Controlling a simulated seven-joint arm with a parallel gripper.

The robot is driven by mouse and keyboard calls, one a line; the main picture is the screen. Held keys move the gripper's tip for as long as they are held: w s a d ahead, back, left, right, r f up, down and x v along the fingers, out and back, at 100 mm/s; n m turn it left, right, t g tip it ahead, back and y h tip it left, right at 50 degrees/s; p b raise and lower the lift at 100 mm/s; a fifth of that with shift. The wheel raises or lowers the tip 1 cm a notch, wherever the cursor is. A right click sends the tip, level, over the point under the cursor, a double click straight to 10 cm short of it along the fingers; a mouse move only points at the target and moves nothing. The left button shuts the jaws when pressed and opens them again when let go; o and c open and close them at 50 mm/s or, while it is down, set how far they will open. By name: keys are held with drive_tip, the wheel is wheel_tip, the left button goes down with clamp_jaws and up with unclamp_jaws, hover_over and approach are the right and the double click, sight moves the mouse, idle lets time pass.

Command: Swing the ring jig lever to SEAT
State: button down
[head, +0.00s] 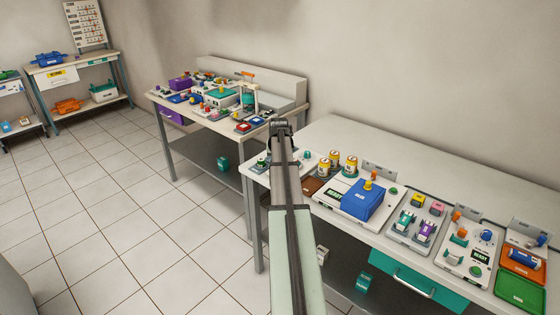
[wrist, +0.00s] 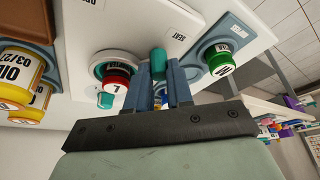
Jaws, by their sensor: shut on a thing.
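My gripper (wrist: 160,88) shows in the wrist view with its two blue fingers closed around a teal knob (wrist: 158,62), which looks like the ring jig lever's handle. The jig's white plate (wrist: 140,28) lies behind it, with the printed word SEAT just above and right of the knob. A red-and-white ringed vial (wrist: 117,82) stands close to the left of the fingers. The lever's arm is hidden by the fingers. In the head view my gripper (head: 281,130) is over the left end of the near bench, and my arm hides most of the jig.
A vial with a green ring (wrist: 218,60) stands right of the fingers, and yellow vials (wrist: 20,78) stand at the left. In the head view a blue box (head: 362,200) and several fixtures fill the near bench (head: 400,165). Another crowded bench (head: 160,98) stands behind.

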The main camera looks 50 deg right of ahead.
idle(0.3)
drive_tip(key=c, duration=1)
unclamp_jaws()
drive_tip(key=v, duration=1.3)
drive_tip(key=shift+a+r, duration=0.15)
drive_tip(key=shift+r, duration=0.2)
drive_tip(key=shift+s, duration=0.1)
